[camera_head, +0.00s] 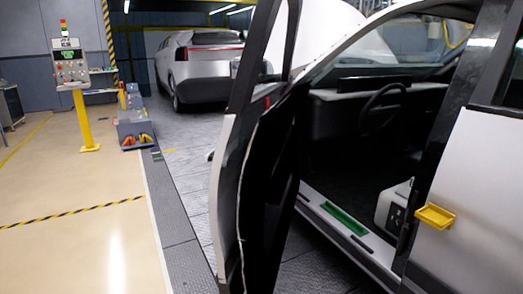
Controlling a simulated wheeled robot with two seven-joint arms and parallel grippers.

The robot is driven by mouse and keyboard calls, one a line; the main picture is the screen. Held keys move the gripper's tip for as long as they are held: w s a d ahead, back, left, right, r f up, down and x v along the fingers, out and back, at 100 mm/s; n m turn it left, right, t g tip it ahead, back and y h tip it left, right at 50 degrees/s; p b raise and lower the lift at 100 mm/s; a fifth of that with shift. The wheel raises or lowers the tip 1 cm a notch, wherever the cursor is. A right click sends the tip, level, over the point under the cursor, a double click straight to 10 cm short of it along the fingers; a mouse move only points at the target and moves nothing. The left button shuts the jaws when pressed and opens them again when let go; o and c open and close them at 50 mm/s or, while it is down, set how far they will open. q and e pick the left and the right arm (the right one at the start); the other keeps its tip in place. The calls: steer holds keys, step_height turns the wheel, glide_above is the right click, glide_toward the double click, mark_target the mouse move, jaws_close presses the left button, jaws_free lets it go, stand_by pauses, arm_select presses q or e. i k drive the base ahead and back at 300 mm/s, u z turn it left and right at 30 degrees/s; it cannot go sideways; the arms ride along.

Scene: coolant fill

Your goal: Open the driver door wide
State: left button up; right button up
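The driver door (228,190) of the near white car stands open, swung out toward the left of the view. I see it nearly edge-on, with its dark inner side (268,190) facing the cabin. Through the doorway show the steering wheel (383,106), the dark footwell, and the door sill (345,222) with a green strip. A small part sticks out from the door's outer face near its left edge; I cannot tell for sure that it is the handle. Neither of my grippers is in view.
A yellow tray-like piece (435,216) sticks out from the car's rear side panel. A control panel on a yellow post (84,110) stands at the left. A grey-blue box unit (133,128) is on the floor. Another white car (198,70) is behind. The tan floor (80,240) at left is clear.

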mark_target(251, 205)
steer(key=u, duration=0.55)
steer(key=k, duration=0.75)
steer(key=u, duration=3.9)
steer(key=i, duration=0.2)
steer(key=z, duration=2.7)
steer(key=i, duration=2.3)
steer(key=z, duration=1.9)
steer(key=i, duration=0.8)
steer(key=z, duration=0.8)
steer(key=k, duration=0.5)
steer(key=z, duration=1.6)
steer(key=i, duration=0.95)
steer(key=u, duration=0.05)
